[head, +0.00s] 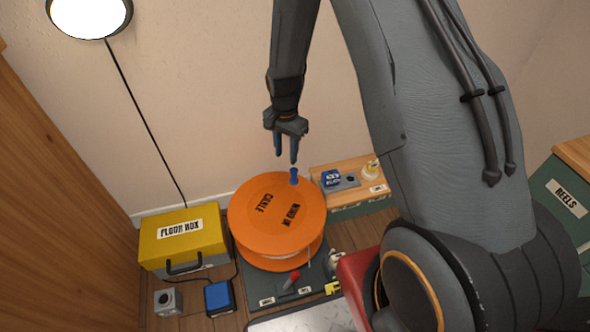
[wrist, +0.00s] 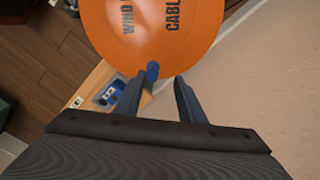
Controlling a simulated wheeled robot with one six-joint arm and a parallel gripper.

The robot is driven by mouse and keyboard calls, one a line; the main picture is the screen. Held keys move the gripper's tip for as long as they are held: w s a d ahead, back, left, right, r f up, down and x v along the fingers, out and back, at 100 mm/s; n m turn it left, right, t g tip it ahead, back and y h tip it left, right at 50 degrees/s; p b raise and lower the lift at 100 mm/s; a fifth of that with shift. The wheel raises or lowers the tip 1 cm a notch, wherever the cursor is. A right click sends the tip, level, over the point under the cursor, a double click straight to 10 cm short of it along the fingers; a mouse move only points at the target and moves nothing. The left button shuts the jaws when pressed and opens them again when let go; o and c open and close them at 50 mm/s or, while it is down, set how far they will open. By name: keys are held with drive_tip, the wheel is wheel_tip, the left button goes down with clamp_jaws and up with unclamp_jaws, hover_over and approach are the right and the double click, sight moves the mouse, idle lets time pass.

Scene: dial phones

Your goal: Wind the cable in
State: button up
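The orange cable reel (head: 258,222) sits on a dark base by the wall, its top disc marked "CABLE" and "WIND IN". A blue crank knob (head: 293,176) stands upright near the disc's far right rim. My gripper (head: 286,159) is open and empty, pointing down just above the knob. In the wrist view, the reel (wrist: 150,28) fills the top. There the knob (wrist: 152,71) shows just beyond the fingertips (wrist: 157,80), closer to the left finger. I see pale cable between the discs; its free end is hard to make out.
A yellow floor box (head: 183,241) stands left of the reel, with a grey box (head: 167,302) and a blue box (head: 219,297) in front. A red-handled lever (head: 291,281) sits on the reel's base. A wooden-topped unit (head: 347,184) stands behind right, with small items on it.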

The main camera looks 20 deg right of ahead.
sight(294, 169)
drive_tip(key=shift+m, duration=0.6)
drive_tip(key=d+f, duration=0.3)
drive_tip(key=shift+w+f, duration=0.2)
drive_tip(key=shift+f, duration=0.1)
wheel_tip(294, 169, down, 8)
drive_tip(key=shift+r+b, duration=0.25)
drive_tip(key=shift+b, duration=0.9)
clamp_jaws()
